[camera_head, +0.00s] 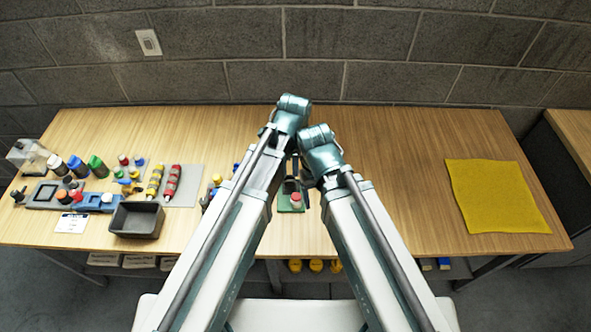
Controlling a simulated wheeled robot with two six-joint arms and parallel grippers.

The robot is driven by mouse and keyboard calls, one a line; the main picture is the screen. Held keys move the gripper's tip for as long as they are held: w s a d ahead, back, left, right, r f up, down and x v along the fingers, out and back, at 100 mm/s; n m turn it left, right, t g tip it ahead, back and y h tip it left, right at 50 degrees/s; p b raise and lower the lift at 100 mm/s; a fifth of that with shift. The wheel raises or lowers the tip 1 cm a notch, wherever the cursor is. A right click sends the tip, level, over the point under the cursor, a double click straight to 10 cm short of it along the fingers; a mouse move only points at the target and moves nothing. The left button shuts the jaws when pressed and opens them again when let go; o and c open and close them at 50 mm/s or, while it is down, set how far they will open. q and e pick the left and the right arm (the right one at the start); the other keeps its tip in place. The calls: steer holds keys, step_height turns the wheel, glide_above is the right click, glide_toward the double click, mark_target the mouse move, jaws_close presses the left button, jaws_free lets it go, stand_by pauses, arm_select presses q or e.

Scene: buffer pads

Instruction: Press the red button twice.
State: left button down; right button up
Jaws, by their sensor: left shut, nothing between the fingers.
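A small red button (296,197) sits on a green base (291,208) on the table, in the gap between my two arms. My left gripper (290,187) is a small dark shape just behind and above the red button, partly hidden by my arm links. It is shut with nothing in it. I cannot tell whether it touches the button. My right gripper is hidden behind my arm links.
At left stand several bottles and coloured parts, a grey mat (188,184) with red and yellow tools, and a black bin (136,220). A yellow cloth (495,197) lies at right. The table (405,165) between arms and cloth is clear.

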mark_target(296, 196)
arm_select(q)
step_height(296, 196, down, 12)
steer(key=b, duration=1.1)
arm_select(e)
step_height(296, 196, down, 12)
arm_select(q)
steer(key=shift+f, duration=0.15)
arm_select(e)
steer(key=shift+f, duration=0.15)
arm_select(q)
steer(key=shift+s+f+b, duration=0.1)
steer(key=shift+f+b, duration=0.75)
steer(key=shift+b, duration=0.3)
arm_select(e)
steer(key=shift+f, duration=0.9)
arm_select(q)
steer(key=shift+r, duration=0.1)
arm_select(e)
steer(key=shift+r, duration=0.2)
arm_select(q)
step_height(296, 196, up, 14)
steer(key=p, duration=1.4)
arm_select(e)
step_height(296, 196, up, 14)
